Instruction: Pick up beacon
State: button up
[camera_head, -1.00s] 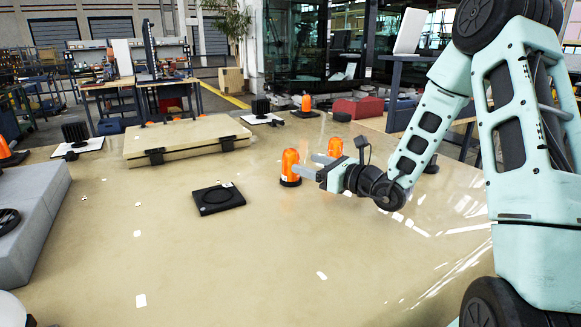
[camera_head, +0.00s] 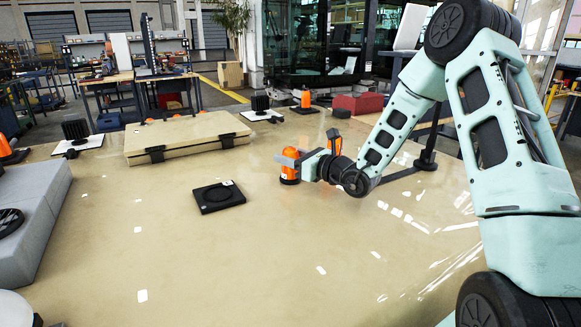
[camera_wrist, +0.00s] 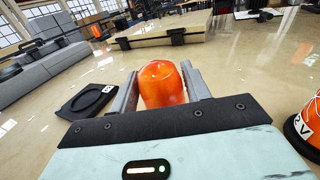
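The orange beacon (camera_head: 290,176) stands upright on the beige table with a dark base. In the wrist view the beacon (camera_wrist: 162,84) sits between the two grey fingers of my gripper (camera_wrist: 160,88). A narrow gap seems to show beside the beacon, so the fingers look open around it. In the head view my gripper (camera_head: 289,158) reaches the beacon from the right, and a finger covers part of its dome. A black square plate with a round recess (camera_head: 218,196) lies on the table to the left of the beacon.
Another orange beacon (camera_wrist: 306,125) stands close at the right in the wrist view. A beige flat case (camera_head: 188,136) lies behind the plate, and a grey block (camera_head: 35,212) is at the left edge. The front middle of the table is clear.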

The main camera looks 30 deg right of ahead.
jog(key=c, duration=0.6)
jog(key=shift+r, duration=5.05)
